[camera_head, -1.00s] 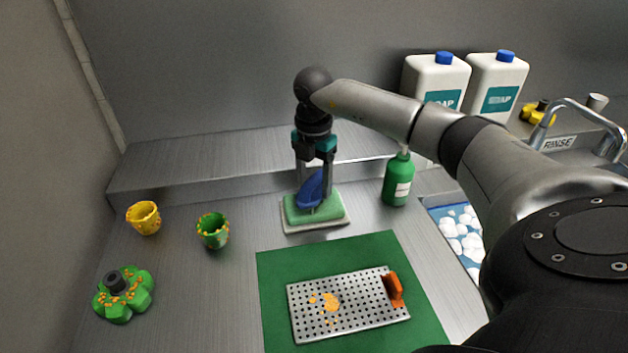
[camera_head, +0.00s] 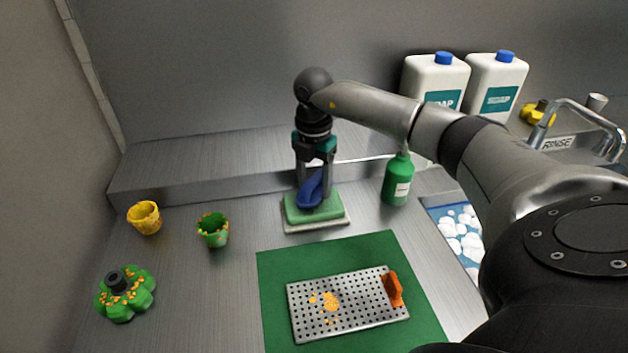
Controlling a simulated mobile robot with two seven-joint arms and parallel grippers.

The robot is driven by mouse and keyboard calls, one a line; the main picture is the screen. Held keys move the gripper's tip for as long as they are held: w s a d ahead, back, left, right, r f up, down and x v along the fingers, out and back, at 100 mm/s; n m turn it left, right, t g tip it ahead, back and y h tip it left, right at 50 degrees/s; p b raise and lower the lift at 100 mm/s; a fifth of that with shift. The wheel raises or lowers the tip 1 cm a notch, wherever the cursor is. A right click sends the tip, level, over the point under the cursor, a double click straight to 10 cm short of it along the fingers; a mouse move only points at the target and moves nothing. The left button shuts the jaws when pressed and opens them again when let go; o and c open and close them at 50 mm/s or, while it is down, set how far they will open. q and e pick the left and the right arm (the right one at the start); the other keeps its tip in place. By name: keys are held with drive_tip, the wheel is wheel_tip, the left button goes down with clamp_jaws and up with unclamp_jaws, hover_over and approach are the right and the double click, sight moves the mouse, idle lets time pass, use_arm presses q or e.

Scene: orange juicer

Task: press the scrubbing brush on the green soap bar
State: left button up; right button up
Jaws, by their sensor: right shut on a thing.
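The green soap bar (camera_head: 328,212) lies on a pale tray (camera_head: 318,228) towards the back of the steel counter. The scrubbing brush (camera_head: 311,189), of which a blue part shows, is between the fingers of my right gripper (camera_head: 315,192). The gripper points down and is shut on the brush. The brush is at the top of the soap and appears to touch it; its bristles are hidden. My left gripper is not in view.
A green pump bottle (camera_head: 397,182) stands just right of the soap. A perforated metal plate (camera_head: 350,308) with orange bits lies on a green mat (camera_head: 282,262) in front. A yellow cup (camera_head: 145,217), a green cup (camera_head: 213,230) and a green flower-shaped part (camera_head: 125,298) stand at left.

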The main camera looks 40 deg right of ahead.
sight(314, 178)
idle(0.4)
wheel_tip(314, 178, up, 7)
drive_tip(key=p, duration=0.6)
drive_tip(key=shift+p, duration=0.3)
idle(0.5)
